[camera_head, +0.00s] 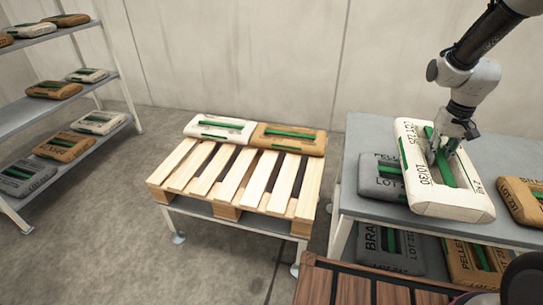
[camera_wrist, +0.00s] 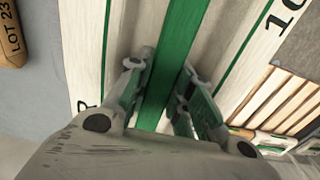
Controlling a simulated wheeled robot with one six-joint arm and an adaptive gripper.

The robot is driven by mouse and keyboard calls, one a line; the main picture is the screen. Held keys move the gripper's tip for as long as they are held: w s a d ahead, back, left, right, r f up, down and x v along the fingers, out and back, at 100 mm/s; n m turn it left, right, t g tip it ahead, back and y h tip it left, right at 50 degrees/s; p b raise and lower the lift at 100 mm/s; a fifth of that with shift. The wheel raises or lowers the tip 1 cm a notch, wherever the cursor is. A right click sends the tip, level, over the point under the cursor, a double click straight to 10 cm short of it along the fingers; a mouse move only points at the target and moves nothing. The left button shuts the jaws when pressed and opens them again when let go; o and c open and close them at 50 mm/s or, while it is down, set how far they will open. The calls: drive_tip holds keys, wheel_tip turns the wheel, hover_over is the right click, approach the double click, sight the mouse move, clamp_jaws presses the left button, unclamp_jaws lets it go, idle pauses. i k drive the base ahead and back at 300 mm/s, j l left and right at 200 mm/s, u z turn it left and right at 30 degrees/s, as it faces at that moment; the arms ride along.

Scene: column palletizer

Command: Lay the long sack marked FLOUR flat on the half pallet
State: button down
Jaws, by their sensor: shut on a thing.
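A long white sack (camera_head: 420,185) with green stripes and a raised green strip is at the grey table on the right. The word FLOUR cannot be read on it; its printing is partly hidden. My gripper (camera_head: 440,150) is shut on its green strip from above. In the wrist view the fingers (camera_wrist: 160,85) sit on both sides of the strip (camera_wrist: 165,65). The sack appears lifted a little over the table, but contact is hard to tell. The half pallet (camera_head: 240,180) of pale slats stands on a low stand left of the table.
A white sack (camera_head: 220,129) and a brown sack (camera_head: 289,138) lie along the pallet's back edge; its front slats are bare. A grey sack (camera_head: 378,177) and a brown sack (camera_head: 522,198) flank the held sack. A shelf rack (camera_head: 60,106) with several sacks stands left.

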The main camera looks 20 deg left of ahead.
sight(207, 154)
drive_tip(key=j, duration=1.85)
drive_tip(key=i+j, duration=0.15)
drive_tip(key=j, duration=0.25)
drive_tip(key=i+j, duration=0.1)
drive_tip(key=j, duration=0.25)
drive_tip(key=i+j, duration=0.15)
drive_tip(key=j, duration=0.25)
drive_tip(key=i+j, duration=0.1)
drive_tip(key=j, duration=0.25)
drive_tip(key=i+j, duration=0.15)
drive_tip(key=j, duration=0.25)
drive_tip(key=i+j, duration=0.45)
